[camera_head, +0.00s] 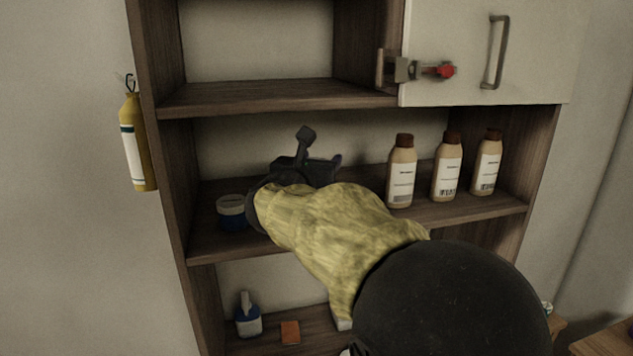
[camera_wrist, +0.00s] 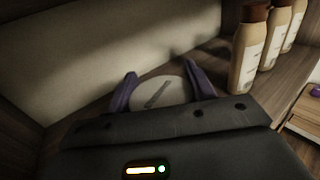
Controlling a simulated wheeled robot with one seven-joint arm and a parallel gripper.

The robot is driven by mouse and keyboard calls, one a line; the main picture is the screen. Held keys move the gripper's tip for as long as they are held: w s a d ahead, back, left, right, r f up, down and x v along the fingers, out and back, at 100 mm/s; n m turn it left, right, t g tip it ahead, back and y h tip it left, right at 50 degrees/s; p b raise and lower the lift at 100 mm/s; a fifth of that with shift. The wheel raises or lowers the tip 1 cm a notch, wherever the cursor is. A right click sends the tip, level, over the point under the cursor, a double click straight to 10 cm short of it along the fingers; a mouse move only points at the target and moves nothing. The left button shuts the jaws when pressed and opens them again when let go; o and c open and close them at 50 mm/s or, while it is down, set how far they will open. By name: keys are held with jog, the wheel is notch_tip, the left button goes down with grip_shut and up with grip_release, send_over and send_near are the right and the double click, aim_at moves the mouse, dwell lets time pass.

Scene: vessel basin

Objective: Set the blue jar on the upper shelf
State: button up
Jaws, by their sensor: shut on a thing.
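A dark blue jar with a pale lid (camera_head: 231,212) stands on the left of the middle shelf (camera_head: 480,210) in the head view, partly covered by my arm. My gripper (camera_wrist: 160,85) shows in the wrist view with two purple fingers closed on a round pale lid (camera_wrist: 157,95) with a grey bar. The body under that lid is hidden, so its colour cannot be told.
Several brown-capped bottles stand right of my gripper on the middle shelf, the nearest bottle (camera_head: 401,172) close by. A white cabinet door (camera_head: 480,60) with a latch (camera_head: 415,70) closes the upper right. A pump bottle (camera_head: 248,318) and orange box (camera_head: 290,332) are below.

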jog(key=shift+w+a+f+p, duration=0.1)
jog(key=shift+w+f+p, duration=0.15)
jog(key=shift+f, duration=0.35)
jog(key=shift+w+a+f+p, duration=0.1)
jog(key=shift+w+f, duration=0.1)
jog(key=shift+f, duration=0.75)
notch_tip(320, 180, down, 3)
jog(key=shift+p, duration=0.7)
jog(key=shift+w+f+p, duration=0.2)
jog(key=shift+f+p, duration=0.2)
jog(key=shift+p, duration=0.05)
jog(key=shift+s, duration=0.1)
